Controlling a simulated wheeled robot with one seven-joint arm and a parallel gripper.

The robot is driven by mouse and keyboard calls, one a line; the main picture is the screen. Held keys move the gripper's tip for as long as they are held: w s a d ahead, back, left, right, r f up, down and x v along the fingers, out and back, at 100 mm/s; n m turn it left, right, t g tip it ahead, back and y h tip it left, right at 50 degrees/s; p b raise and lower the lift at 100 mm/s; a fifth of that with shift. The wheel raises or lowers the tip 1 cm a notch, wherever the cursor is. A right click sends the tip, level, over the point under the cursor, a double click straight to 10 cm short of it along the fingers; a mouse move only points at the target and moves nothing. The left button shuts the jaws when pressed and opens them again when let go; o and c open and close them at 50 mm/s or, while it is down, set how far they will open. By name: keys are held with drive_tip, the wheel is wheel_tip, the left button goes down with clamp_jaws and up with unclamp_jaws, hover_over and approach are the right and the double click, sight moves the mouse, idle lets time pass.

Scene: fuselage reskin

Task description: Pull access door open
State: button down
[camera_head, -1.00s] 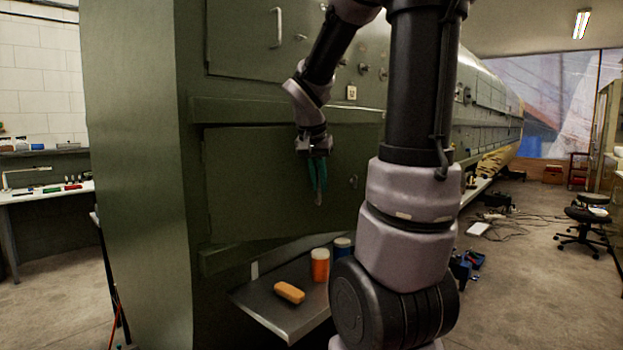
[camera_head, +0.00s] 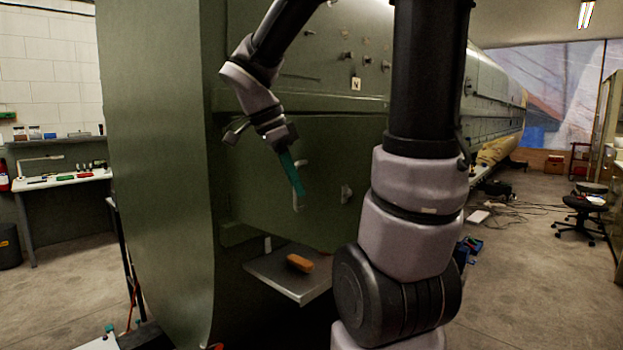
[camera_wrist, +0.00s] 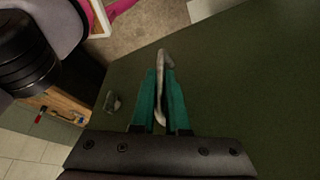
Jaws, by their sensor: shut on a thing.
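The access door (camera_head: 325,165) is the dark green lower panel on the green fuselage side. Its lower edge stands out over the shelf, so it looks partly open; how far is hard to tell. My gripper (camera_head: 297,200) is in front of the door, teal fingers pointing down and right. In the wrist view my gripper (camera_wrist: 161,75) is shut on a grey curved metal handle (camera_wrist: 163,55), which runs between the fingers. The green door face (camera_wrist: 240,90) fills the right of that view. A small metal latch (camera_wrist: 113,102) lies left of the fingers.
A metal shelf (camera_head: 272,272) sticks out below the door, with an orange block (camera_head: 300,263) on it. My arm column hides part of the fuselage at the right. Open floor (camera_head: 530,270) lies to the right. A workbench (camera_head: 60,182) stands at the far left.

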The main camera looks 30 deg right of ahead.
drive_tip(key=shift+s+a, duration=0.2)
drive_tip(key=shift+a, duration=0.55)
drive_tip(key=shift+s+a, duration=0.15)
drive_tip(key=shift+a, duration=0.65)
drive_tip(key=shift+s+a, duration=0.2)
drive_tip(key=shift+a, duration=0.55)
drive_tip(key=c, duration=0.9)
unclamp_jaws()
drive_tip(key=shift+r, duration=0.1)
drive_tip(key=v, duration=1)
drive_tip(key=shift+w+r, duration=0.1)
drive_tip(key=shift+r, duration=0.2)
